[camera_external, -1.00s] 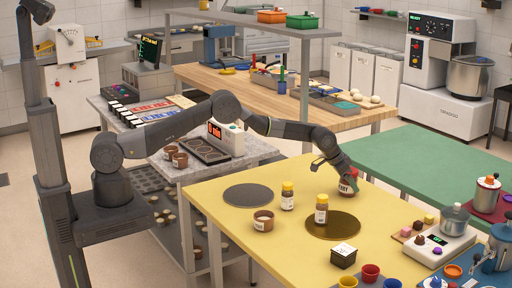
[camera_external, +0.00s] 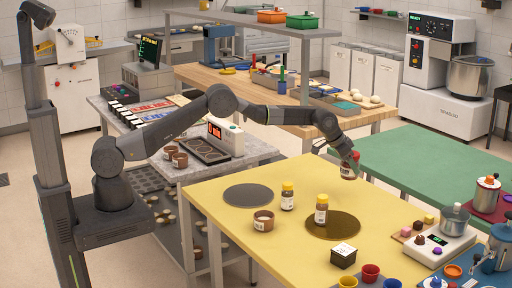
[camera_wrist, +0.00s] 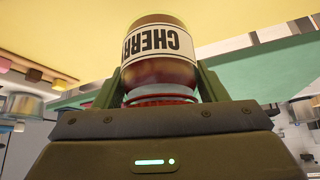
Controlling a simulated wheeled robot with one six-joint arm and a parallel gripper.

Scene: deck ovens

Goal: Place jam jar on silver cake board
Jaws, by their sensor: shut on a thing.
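My gripper (camera_external: 346,162) is shut on the jam jar (camera_external: 349,170), a dark red jar with a white label, held above the far right part of the yellow table. In the wrist view the jar (camera_wrist: 158,65) sits between the fingers, its label reading "CHERR" upside down. The silver cake board (camera_external: 248,195), a dark grey round disc, lies bare on the yellow table, left of the jar. A gold-brown round board (camera_external: 333,229) lies nearer the front, with a yellow-capped bottle (camera_external: 321,210) standing on it.
Another yellow-capped bottle (camera_external: 287,197) and a brown labelled tub (camera_external: 263,220) stand near the silver board. A black box (camera_external: 343,255) and small cups (camera_external: 370,272) are at the front. The yellow table (camera_external: 225,174) is clear behind the silver board.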

